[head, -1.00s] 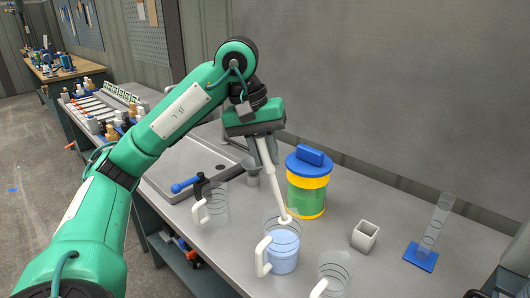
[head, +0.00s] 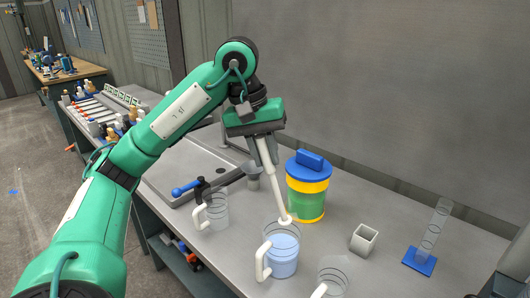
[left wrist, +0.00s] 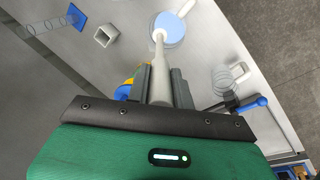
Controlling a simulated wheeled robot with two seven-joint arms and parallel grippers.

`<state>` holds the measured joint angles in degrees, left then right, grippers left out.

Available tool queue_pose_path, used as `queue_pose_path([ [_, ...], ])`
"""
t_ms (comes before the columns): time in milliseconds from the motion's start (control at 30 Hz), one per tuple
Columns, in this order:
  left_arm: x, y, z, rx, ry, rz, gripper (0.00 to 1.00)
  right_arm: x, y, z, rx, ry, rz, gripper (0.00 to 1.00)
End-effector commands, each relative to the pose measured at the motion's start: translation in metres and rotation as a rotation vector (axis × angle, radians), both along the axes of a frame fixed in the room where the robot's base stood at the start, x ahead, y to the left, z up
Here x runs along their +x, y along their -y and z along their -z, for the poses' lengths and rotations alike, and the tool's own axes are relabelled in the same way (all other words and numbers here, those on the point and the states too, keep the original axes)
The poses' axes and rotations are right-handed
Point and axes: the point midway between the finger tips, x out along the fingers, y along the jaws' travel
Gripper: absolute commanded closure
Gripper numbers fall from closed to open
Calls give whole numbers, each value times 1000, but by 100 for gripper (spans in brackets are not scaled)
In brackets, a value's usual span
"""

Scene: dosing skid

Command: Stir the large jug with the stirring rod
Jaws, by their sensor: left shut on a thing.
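My left gripper (head: 263,150) is shut on the white stirring rod (head: 274,187), which hangs down at a slight tilt. The graduated jug with pale blue liquid (head: 283,262) stands upright on the bench below, its white handle to the left. The rod's ring-like lower end appears by the jug's back rim; I cannot tell whether it is inside. In the left wrist view the rod (left wrist: 159,70) runs from the jaws to the edge of the blue liquid (left wrist: 172,32). My right gripper is not in view.
Clear jugs stand left (head: 214,214) and front right (head: 335,276). A green and yellow container with a blue lid (head: 308,188) is close behind the rod. A square grey cup (head: 364,241) and a blue-based cylinder (head: 420,260) stand right. A tray (head: 180,165) is left.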

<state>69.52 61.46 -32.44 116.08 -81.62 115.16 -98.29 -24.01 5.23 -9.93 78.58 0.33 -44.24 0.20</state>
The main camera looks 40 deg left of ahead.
Motion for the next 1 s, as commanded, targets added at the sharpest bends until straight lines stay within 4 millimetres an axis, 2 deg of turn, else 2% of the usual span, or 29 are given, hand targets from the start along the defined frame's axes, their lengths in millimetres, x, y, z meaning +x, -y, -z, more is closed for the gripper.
queue_pose_path([
  [267,0,0,-7,0,1,0,100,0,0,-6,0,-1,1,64],
  [700,0,0,-50,0,1,0,100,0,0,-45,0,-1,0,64],
  [1000,0,0,-50,0,0,0,100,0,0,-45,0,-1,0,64],
])
